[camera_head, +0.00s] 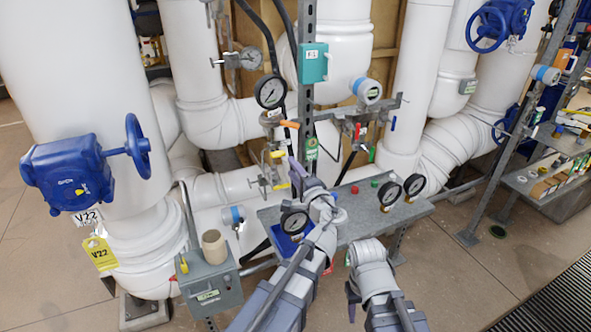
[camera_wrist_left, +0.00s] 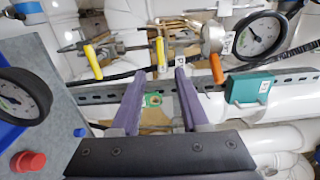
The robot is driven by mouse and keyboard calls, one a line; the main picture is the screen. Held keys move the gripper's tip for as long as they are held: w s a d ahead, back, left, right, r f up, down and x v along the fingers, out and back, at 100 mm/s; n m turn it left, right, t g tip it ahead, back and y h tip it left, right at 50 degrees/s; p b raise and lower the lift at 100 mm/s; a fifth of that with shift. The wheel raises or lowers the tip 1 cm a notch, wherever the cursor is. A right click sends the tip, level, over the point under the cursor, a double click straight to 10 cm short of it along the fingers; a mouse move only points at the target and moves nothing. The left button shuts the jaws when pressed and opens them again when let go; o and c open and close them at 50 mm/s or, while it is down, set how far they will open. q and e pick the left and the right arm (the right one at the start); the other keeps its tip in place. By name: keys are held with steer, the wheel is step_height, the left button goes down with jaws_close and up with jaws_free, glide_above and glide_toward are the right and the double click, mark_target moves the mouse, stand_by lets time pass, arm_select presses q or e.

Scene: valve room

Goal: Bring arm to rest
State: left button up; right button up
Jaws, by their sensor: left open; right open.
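My left arm reaches up from the bottom of the head view. Its gripper (camera_head: 296,170) has purple fingers and is in front of the perforated metal post, above the grey bench. In the left wrist view the two fingers (camera_wrist_left: 160,72) stand apart with nothing held between them. The post (camera_wrist_left: 95,95) with a green round tag (camera_wrist_left: 152,100) shows behind them. Yellow-handled valves (camera_wrist_left: 92,62) are beyond the fingertips; I cannot tell the exact gap. My right arm (camera_head: 372,270) is low in the middle of the head view; its fingertips cannot be made out.
A grey bench (camera_head: 415,209) carries gauges (camera_head: 389,194), a red button (camera_head: 374,184) and a green button. A grey box (camera_head: 209,285) with a beige cup (camera_head: 214,246) stands at the left. A blue valve wheel (camera_head: 138,146) is farther left. Open floor (camera_head: 480,275) lies at the right.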

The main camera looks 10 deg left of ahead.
arm_select(q)
steer(key=s+d+f+n+g+h+p, duration=0.1)
steer(key=s+f+n+g+h+p, duration=0.2)
steer(key=s+f+n+g, duration=0.65)
steer(key=s+d+f+m+g+h+p, duration=0.1)
steer(key=s+d+f+g+h, duration=0.1)
steer(key=s+d, duration=0.3)
steer(key=s+d+f+m+g+h+p, duration=0.1)
steer(key=s+d+f+g+h, duration=0.2)
steer(key=s, duration=0.8)
step_height(320, 180, down, 2)
steer(key=shift+d+f+h, duration=0.15)
steer(key=shift+d+h, duration=0.65)
steer(key=shift+d, duration=0.4)
steer(key=shift+m, duration=0.25)
